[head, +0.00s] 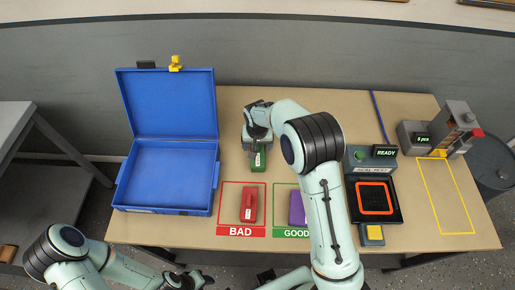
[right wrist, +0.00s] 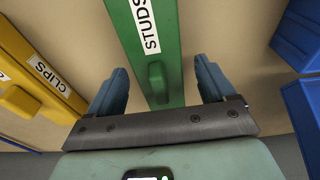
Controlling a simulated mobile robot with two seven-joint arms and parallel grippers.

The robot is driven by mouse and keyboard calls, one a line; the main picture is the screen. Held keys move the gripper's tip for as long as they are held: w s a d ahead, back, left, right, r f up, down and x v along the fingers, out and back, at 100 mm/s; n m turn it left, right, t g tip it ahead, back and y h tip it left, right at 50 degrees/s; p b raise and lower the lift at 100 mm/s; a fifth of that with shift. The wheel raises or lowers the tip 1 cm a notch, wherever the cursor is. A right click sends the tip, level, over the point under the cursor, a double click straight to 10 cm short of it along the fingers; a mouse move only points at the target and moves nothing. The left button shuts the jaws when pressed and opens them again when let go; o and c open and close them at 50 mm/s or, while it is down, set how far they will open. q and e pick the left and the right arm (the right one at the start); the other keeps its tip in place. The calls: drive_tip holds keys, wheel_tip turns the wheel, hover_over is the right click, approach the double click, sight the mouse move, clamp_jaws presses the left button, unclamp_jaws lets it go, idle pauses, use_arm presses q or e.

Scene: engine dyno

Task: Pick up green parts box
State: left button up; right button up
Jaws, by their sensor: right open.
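The green parts box (head: 258,160) stands on the tan table, behind the gap between the BAD and GOOD squares. In the right wrist view the green box (right wrist: 148,45), labelled STUDS, runs between the two blue fingers. My right gripper (head: 256,150) is open over it, with a finger on each side and a gap on both sides. Its opening also shows in the right wrist view (right wrist: 161,66). My arm hides part of the table around the box. My left gripper (head: 187,280) is low at the table's front edge, too small and dark to read its fingers.
A red box (head: 249,206) lies in the BAD square, a purple box (head: 297,208) in the GOOD square, partly behind my right arm. An open blue case (head: 170,208) stands left. A yellow CLIPS box (right wrist: 35,75) is beside the green one. A test station (head: 372,160) stands right.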

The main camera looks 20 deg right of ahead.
drive_tip(key=shift+f, duration=0.55)
drive_tip(key=c, duration=1.2)
drive_tip(key=shift+o, duration=0.2)
drive_tip(key=shift+r, duration=0.15)
